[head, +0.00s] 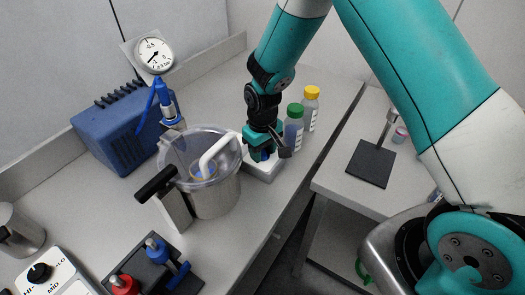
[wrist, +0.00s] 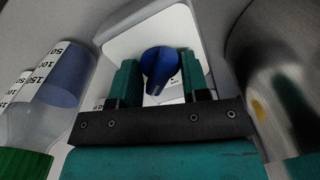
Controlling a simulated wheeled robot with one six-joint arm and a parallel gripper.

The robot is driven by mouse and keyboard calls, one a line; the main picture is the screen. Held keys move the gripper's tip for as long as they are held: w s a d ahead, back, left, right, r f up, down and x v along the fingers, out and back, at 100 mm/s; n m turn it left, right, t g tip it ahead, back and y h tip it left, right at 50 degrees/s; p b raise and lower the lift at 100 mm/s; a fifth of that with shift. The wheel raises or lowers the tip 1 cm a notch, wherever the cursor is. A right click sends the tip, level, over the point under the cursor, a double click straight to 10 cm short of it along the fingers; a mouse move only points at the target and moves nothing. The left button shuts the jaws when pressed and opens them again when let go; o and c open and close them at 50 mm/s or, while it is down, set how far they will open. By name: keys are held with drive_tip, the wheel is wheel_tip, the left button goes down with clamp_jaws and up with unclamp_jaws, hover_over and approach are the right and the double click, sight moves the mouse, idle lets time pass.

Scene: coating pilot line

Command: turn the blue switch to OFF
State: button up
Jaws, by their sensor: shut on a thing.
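The blue switch (wrist: 160,66) is a rounded blue knob on a white box (wrist: 117,44) in the wrist view. Its narrower end points down in the picture, slightly left. My gripper (wrist: 159,82) has one teal finger on each side of the knob and is shut on it. In the head view my gripper (head: 263,150) is down at the white box (head: 265,172), and hides most of the knob. Some marking shows on the box below the knob, but I cannot read it.
A metal pot (head: 214,196) with a clear lid stands close left of my gripper. A green-capped bottle (head: 293,128) and a yellow-capped bottle (head: 310,108) stand close right.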

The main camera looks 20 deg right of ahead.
idle(0.3)
drive_tip(key=n, duration=0.8)
drive_tip(key=o, duration=1.1)
drive_tip(key=shift+n, duration=0.4)
drive_tip(key=shift+o, duration=0.2)
drive_tip(key=shift+r, duration=0.1)
wheel_tip(320, 180, up, 6)
drive_tip(key=p, duration=0.4)
drive_tip(key=shift+p, duration=0.4)
